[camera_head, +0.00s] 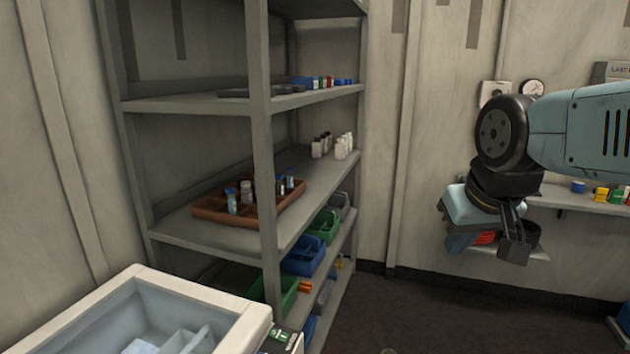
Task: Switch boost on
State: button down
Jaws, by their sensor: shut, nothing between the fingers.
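No switch that I can read as boost is clear in this view. A small panel with a green label (279,336) sits at the right corner of the open white chest (236,325), at the bottom edge of the picture; its markings are too small to read and its lower part is cut off. My gripper (514,252) hangs at the right, pointing down, shut and empty. It is well to the right of the chest and touches nothing that I can see.
A grey shelf rack (259,150) stands behind the chest, with a brown divided tray (225,216), white bottles (342,147) and coloured bins (303,258). A wall shelf (570,202) with small jars is behind my arm. Dark floor (440,315) lies open between.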

jog(key=w+a+f+n+g, duration=0.2)
jog(key=w+a+f+n, duration=0.15)
jog(key=a, duration=0.55)
jog(key=w+a+f+n+g, duration=0.1)
jog(key=w+a+f+n, duration=0.2)
jog(key=a+f, duration=0.35)
jog(key=w+a+f+n+g, duration=0.2)
jog(key=w+a+n, duration=0.2)
jog(key=a, duration=0.7)
jog(key=s+a+f+n+h, duration=0.2)
jog(key=s+a+f+n, duration=0.1)
jog(key=a+f, duration=0.45)
jog(key=shift+g, duration=0.4)
jog(key=f, duration=0.4)
jog(key=d+f, duration=0.1)
jog(key=f, duration=0.8)
jog(key=shift+s+d, duration=0.2)
jog(key=shift+s, duration=0.05)
